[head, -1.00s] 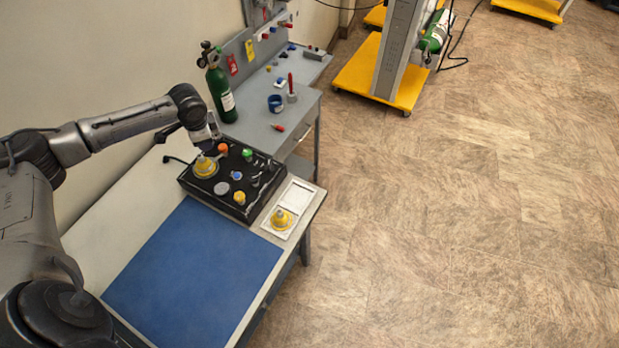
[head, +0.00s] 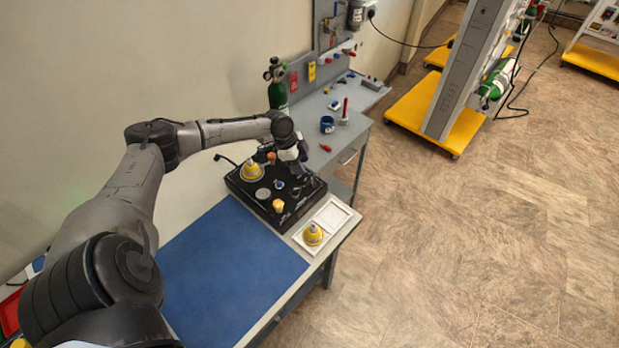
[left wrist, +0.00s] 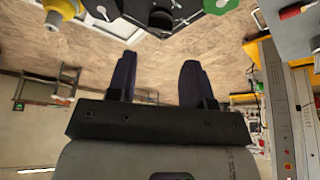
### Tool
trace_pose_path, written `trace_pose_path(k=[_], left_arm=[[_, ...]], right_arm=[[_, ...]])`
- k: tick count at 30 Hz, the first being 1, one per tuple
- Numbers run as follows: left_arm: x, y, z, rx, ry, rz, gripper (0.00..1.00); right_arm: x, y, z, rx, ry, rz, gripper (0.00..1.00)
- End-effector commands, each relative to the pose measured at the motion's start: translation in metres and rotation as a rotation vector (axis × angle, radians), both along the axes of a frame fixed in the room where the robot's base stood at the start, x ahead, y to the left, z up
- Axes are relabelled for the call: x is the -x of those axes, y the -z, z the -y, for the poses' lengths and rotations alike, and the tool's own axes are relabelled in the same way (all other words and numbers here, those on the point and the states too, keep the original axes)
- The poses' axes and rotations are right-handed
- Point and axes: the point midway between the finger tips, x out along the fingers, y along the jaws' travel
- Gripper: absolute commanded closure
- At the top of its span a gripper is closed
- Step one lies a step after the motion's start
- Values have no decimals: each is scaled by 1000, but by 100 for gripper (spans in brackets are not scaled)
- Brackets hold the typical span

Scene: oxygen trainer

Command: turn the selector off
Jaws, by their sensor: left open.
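The black control panel (head: 262,207) sits on the bench and carries several knobs and buttons. I cannot tell for sure which of its controls is the selector. My left gripper (head: 302,174) is over the panel's far right part and hides some controls there. In the left wrist view the open, empty fingers (left wrist: 156,78) show dark and apart. Beyond them at the top edge are a black knob (left wrist: 161,19) and a green knob (left wrist: 220,5) on the panel. The fingers show apart from both. My right gripper is not in view.
A white tray (head: 337,216) with a yellow fitting (head: 313,235) stands right of the panel. A blue mat (head: 225,255) lies clear in front. A green cylinder (head: 278,94) stands behind, and a blue cup (head: 327,124) and red screwdriver-like tool (head: 325,147) lie farther back.

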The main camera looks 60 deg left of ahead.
Motion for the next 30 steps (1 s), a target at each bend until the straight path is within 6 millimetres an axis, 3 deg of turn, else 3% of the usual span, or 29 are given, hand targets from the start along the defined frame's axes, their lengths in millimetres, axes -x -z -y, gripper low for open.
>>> trace_pose_path(k=[6, 13, 29, 30], left_arm=[[-11, 36, 10, 1, -2, 0, 53], [-19, 61, 16, 1, -2, -1, 53], [-22, 71, 19, -1, -1, 0, 53], [-22, 71, 19, -1, -1, 0, 57]], right_arm=[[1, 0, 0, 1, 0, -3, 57], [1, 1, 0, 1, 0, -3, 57], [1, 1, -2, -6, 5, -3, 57], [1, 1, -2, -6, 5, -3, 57]])
